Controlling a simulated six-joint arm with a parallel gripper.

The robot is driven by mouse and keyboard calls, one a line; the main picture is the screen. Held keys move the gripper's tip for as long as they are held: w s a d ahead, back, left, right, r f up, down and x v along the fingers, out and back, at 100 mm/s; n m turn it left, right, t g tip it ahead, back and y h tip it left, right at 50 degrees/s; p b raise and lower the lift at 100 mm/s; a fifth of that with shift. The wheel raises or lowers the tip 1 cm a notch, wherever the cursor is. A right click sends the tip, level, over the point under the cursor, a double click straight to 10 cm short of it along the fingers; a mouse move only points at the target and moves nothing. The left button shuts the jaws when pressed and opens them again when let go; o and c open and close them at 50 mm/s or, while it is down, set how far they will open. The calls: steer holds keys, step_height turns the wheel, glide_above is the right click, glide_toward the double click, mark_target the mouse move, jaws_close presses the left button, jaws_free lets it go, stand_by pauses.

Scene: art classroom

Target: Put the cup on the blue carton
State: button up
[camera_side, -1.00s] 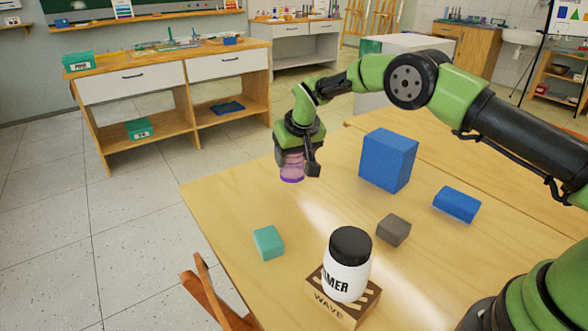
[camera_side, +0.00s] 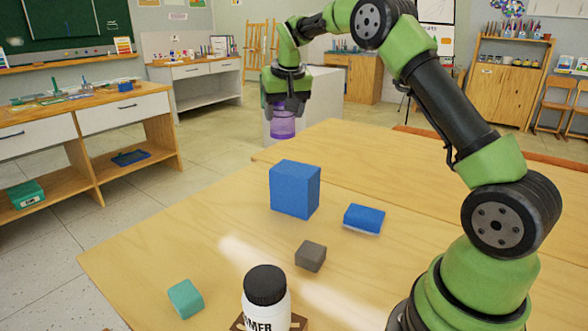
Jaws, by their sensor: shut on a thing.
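The cup (camera_side: 283,123) is purple and see-through. It hangs upright below my gripper (camera_side: 286,108), which is shut on it; the fingers hide its upper part. The blue carton (camera_side: 294,190) is a tall box standing on the wooden table. The cup is in the air, higher than the carton's top and slightly left of its middle in the picture, with a clear gap. I cannot tell from this one view whether it is straight above the carton or behind it.
A low blue block (camera_side: 364,218) lies right of the carton. A grey block (camera_side: 311,256) and a teal block (camera_side: 186,299) lie nearer. A black-lidded white jar (camera_side: 266,299) stands on a wooden block at the front. The table (camera_side: 180,245) is clear left of the carton.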

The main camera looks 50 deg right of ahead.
steer(key=shift+s+d+r+m, duration=0.3)
steer(key=shift+s+d+r, duration=0.15)
steer(key=shift+s+d, duration=0.25)
glide_above(296, 170)
step_height(296, 170, down, 10)
steer(key=shift+r, duration=0.2)
steer(key=shift+f, duration=0.1)
steer(key=o, duration=0.9)
steer(key=shift+f, duration=0.1)
